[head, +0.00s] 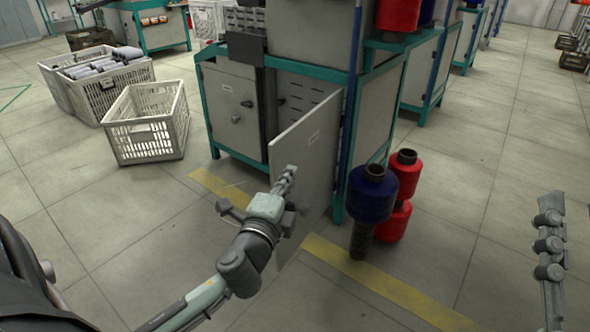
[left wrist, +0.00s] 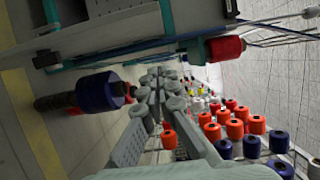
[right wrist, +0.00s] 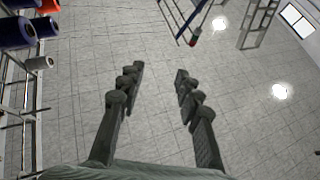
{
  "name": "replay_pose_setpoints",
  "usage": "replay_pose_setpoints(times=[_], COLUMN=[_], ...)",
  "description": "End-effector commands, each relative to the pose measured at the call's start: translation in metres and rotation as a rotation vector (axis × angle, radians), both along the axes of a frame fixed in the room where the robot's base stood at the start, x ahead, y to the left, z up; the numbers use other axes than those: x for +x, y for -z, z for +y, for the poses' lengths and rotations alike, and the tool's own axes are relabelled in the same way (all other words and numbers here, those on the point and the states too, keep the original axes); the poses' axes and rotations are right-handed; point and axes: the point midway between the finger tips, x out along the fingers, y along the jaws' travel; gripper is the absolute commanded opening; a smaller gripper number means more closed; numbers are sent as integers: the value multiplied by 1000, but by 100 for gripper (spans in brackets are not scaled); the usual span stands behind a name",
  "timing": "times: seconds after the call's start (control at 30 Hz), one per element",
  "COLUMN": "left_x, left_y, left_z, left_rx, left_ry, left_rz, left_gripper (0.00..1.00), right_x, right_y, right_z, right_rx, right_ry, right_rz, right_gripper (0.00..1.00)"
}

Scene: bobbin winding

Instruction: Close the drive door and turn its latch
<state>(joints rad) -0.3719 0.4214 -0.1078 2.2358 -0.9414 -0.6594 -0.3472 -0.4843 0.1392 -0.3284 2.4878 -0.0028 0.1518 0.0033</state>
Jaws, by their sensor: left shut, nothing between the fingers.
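The drive door (head: 308,150) is a flat grey panel standing open, swung out from the machine cabinet. Perforated slots show in the open compartment behind it. I cannot make out a latch on the open door. My right gripper (right wrist: 159,68) is open and empty, away from the cabinet; part of it shows at the head view's right edge (head: 550,245).
A blue bobbin (head: 372,195) and red bobbins (head: 405,175) are stacked on the floor right of the drive door. A white crate (head: 147,125) stands at left. Floor between is clear.

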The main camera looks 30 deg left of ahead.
Motion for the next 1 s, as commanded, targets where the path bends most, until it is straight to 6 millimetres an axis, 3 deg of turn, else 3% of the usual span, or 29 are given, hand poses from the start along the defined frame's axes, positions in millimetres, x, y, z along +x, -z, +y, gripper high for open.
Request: replay_pose_setpoints(times=[0.47,0.7,1.0], left_x=[92,86,86], left_y=[-1,0,0], left_z=[28,60,67], left_rx=[-1,-2,-4], left_ry=[-3,-2,-2], left_rz=[-1,2,2], left_gripper=[0,0,0], right_x=[-1,-4,-5], right_y=[-1,-6,-9], right_z=[-1,-3,-4], right_rx=[5,18,22], right_ry=[3,6,6], right_rz=[-18,-56,-70], right_gripper=[34,34,34])
